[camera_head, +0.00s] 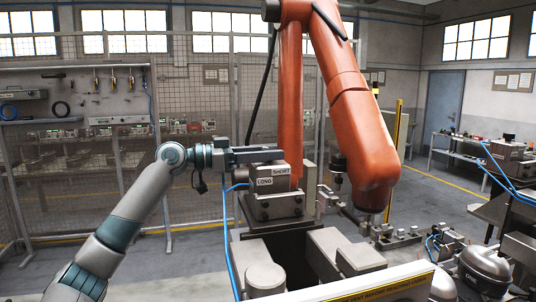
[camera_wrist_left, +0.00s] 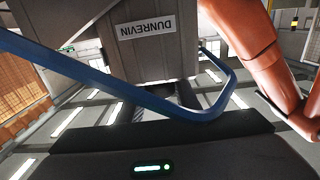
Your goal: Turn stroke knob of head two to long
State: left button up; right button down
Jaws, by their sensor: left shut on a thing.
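A grey head block (camera_head: 268,178) with a LONG label and a SHORT label stands on a grey mount, left of the orange robot arm's tip. My left gripper (camera_head: 262,154) reaches in from the left at the block's top, its fingers lying level against it. It is shut on the stroke knob, which the fingers and block hide, so the knob's pointing direction cannot be told. In the left wrist view a grey block (camera_wrist_left: 160,55) carries an upside-down DUNREVIN label, and a blue hose crosses in front of it. My right gripper is not in view.
A large orange robot arm (camera_head: 352,105) hangs close on the right. A blue hose (camera_head: 226,215) runs down left of the mount; it also bends across the left wrist view (camera_wrist_left: 130,92). Black compressors (camera_head: 482,270) stand lower right. A mesh fence (camera_head: 200,110) stands behind.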

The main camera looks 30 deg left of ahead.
pick_arm(q)
jog(key=o, duration=0.9)
jog(key=shift+f, duration=0.1)
jog(key=shift+o, duration=0.7)
jog(key=shift+w, duration=0.15)
jog(key=shift+s+a+f+b, duration=0.1)
jog(key=shift+s+a+b, duration=0.3)
jog(key=shift+s+b, duration=0.1)
jog(key=b+v, duration=0.9)
jog(key=v, duration=0.7)
